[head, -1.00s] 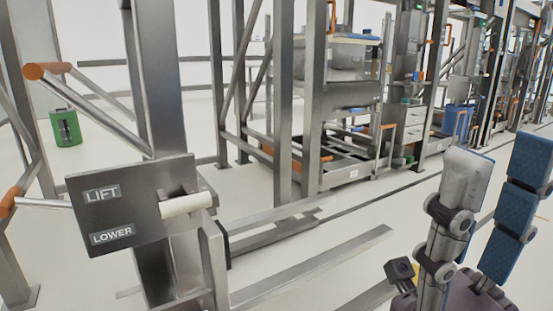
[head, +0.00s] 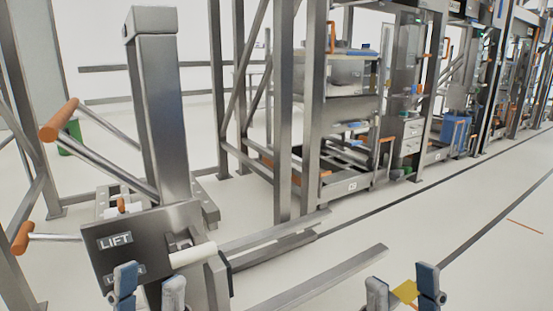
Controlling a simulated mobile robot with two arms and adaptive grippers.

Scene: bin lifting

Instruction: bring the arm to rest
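My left gripper (head: 149,284) shows only its fingertips at the bottom left edge. Its two fingers stand upright with a gap between them and nothing visible in it. It is in front of the grey control panel (head: 142,228) and hides part of the lower label. My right gripper (head: 402,289) shows at the bottom edge, right of centre. Its fingers are apart. A small yellow patch shows between them; I cannot tell what it belongs to. A pale lever handle (head: 194,254) sticks out to the right from the panel, apart from both grippers. Both arms are otherwise out of view.
The lift has a tall metal post (head: 158,110), an orange-tipped handle (head: 60,118) and long metal forks (head: 320,280) reaching right. A metal rack (head: 312,110) with machinery stands behind. The floor (head: 470,240) on the right is clear. A green bin is mostly hidden at left.

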